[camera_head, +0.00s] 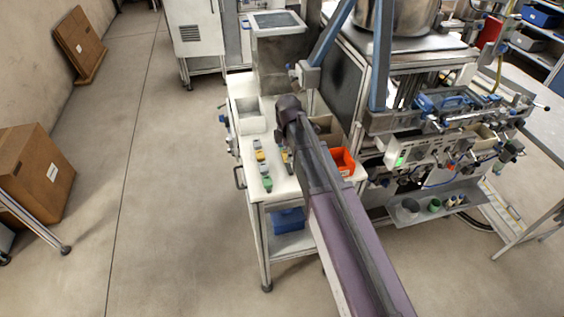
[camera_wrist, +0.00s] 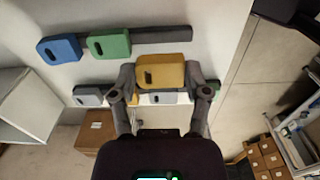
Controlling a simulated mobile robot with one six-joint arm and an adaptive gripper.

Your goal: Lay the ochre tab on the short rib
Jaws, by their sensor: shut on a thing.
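The ochre tab (camera_wrist: 165,72) is in the middle of the wrist view, with a dark slot in its face. My gripper (camera_wrist: 163,76) is shut on it, one finger at each side. A dark rib (camera_wrist: 161,35) with a blue tab (camera_wrist: 59,50) and a green tab (camera_wrist: 108,45) lies beyond it; its right part is bare. A second rib with pale grey tabs (camera_wrist: 88,96) is partly hidden behind my gripper and the ochre tab. I cannot tell which rib is the short one, nor whether the ochre tab touches either. In the head view my arm mostly hides the gripper.
The white table (camera_head: 284,188) carries several small coloured tabs left of my arm. A grey bin (camera_head: 248,116) and an orange bin (camera_head: 343,160) stand near them. A machine bench (camera_head: 420,150) stands close on the right. The floor left of the table is open.

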